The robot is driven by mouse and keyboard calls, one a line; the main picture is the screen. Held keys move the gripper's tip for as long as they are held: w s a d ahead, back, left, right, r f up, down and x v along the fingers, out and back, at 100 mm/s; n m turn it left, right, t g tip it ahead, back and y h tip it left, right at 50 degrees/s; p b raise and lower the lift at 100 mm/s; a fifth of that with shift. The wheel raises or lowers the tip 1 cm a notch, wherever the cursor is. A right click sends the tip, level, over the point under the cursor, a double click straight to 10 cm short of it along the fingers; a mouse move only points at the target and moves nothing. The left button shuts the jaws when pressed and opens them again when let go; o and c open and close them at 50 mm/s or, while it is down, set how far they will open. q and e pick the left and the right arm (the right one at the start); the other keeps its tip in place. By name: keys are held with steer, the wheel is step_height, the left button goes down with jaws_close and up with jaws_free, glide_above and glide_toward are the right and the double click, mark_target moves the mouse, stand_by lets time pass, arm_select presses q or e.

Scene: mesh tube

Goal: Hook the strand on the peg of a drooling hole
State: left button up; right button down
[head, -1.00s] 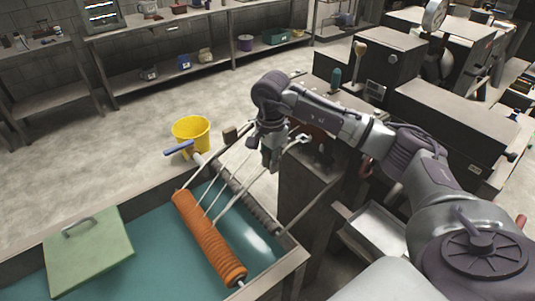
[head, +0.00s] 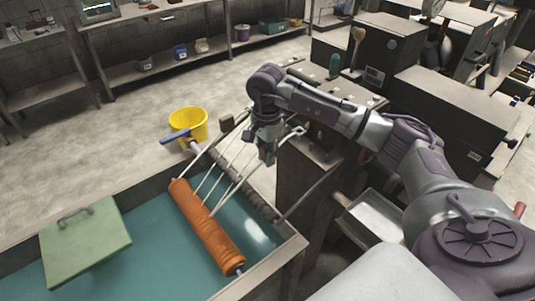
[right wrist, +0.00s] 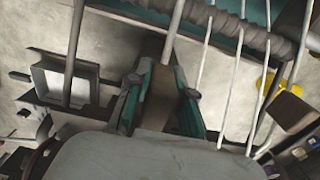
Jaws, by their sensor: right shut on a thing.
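An orange roller (head: 207,228) lies over the teal-lined trough (head: 165,245) in the head view. Several pale strands (head: 207,182) run up and away from it, crossing above a dark ribbed bar (head: 262,207). My right gripper (head: 267,155) hangs above the trough's right side, pointing down. The ribbed bar (right wrist: 225,22) and other strands (right wrist: 235,75) show beyond. I cannot make out the holes or their pegs. My left gripper is not in view.
A yellow bucket (head: 188,123) stands on the floor behind the trough. A green board with a handle (head: 85,242) lies across the trough's left part. A metal tray (head: 374,222) and dark machine boxes (head: 440,120) stand to the right. Floor at left is clear.

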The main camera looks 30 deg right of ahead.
stand_by(0.6)
steer(key=shift+f+b, duration=1.55)
steer(key=shift+b, duration=0.1)
stand_by(1.2)
steer(key=c, duration=1)
jaws_free()
steer(key=shift+o, duration=0.2)
step_height(320, 180, up, 12)
steer(key=shift+d+r, duration=0.1)
